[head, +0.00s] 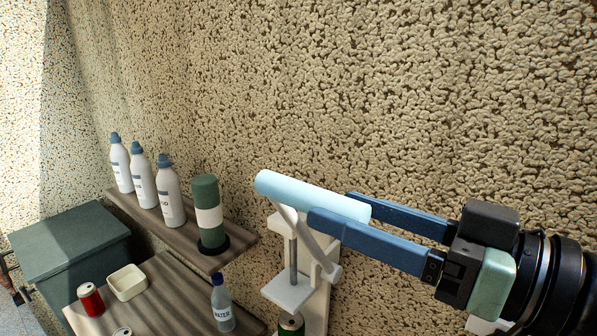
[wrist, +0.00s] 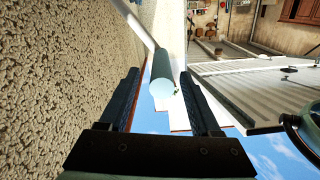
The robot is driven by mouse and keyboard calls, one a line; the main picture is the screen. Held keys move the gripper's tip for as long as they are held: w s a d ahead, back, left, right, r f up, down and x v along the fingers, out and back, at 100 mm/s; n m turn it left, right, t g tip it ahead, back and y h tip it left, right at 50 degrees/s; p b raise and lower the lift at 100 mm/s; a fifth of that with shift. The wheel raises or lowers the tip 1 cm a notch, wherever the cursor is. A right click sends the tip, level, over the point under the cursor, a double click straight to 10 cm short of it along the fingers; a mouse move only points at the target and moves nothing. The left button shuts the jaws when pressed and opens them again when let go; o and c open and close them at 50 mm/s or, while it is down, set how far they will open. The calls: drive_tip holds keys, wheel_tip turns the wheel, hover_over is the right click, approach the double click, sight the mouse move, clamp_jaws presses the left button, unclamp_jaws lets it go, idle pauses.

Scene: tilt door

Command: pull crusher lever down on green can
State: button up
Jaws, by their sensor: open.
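The crusher (head: 315,305) is a white wall-mounted press with a lever whose thick pale-blue handle (head: 300,194) is raised. A green can (head: 291,323) stands under the press plate (head: 288,292), partly cut off by the bottom edge. My gripper (head: 331,208) comes in from the right, open, with its blue fingers on either side of the handle's right end. In the wrist view the handle (wrist: 164,88) lies between the two fingers (wrist: 163,78), with gaps showing on both sides. Whether a finger touches it cannot be told.
A wooden shelf (head: 180,238) left of the crusher holds several white bottles and a green cylinder (head: 208,212). A lower wooden surface (head: 165,300) carries a red can (head: 90,299), a cream bowl (head: 127,282) and a water bottle (head: 222,303). The rough wall is close behind the crusher.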

sight(299, 195)
drive_tip(key=p+x, duration=0.1)
drive_tip(key=x, duration=0.1)
drive_tip(key=p+x, duration=0.1)
drive_tip(key=x, duration=0.2)
drive_tip(key=shift+a+r, duration=0.25)
drive_tip(key=shift+a, duration=0.05)
drive_tip(key=shift+w+a+f, duration=0.25)
drive_tip(key=shift+w+a, duration=0.1)
drive_tip(key=shift+w, duration=0.1)
drive_tip(key=shift+s, duration=0.1)
drive_tip(key=shift+c, duration=1.1)
clamp_jaws()
